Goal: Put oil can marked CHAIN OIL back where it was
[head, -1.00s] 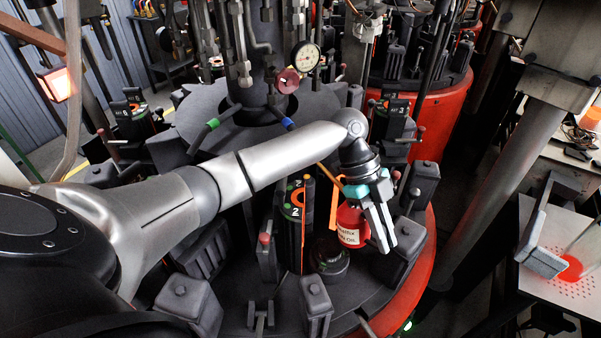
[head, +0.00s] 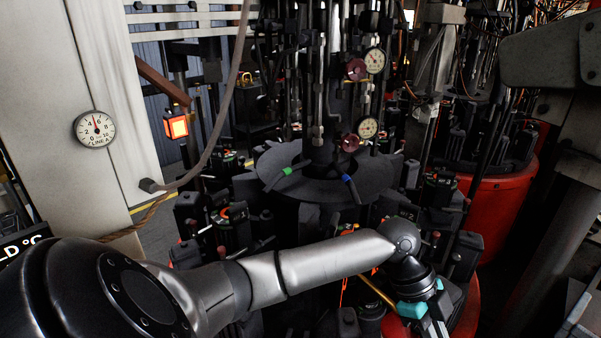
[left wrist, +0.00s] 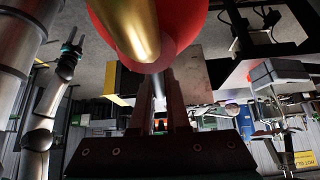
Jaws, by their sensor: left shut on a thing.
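A red can (head: 394,326) with a thin brass-coloured spout shows at the bottom of the head view, mostly hidden by my left gripper (head: 434,328). In the left wrist view its red body (left wrist: 196,18) and brass spout (left wrist: 130,25) fill the top middle, right at the fingers. My left gripper (left wrist: 160,85) is shut on the can. No label can be read now, so the CHAIN OIL marking is not visible. My right gripper (left wrist: 72,42) shows small at the left of the left wrist view; its jaw opening is unclear.
A red-based machine (head: 495,225) stands at right. A pale panel with a dial (head: 94,130) is at left.

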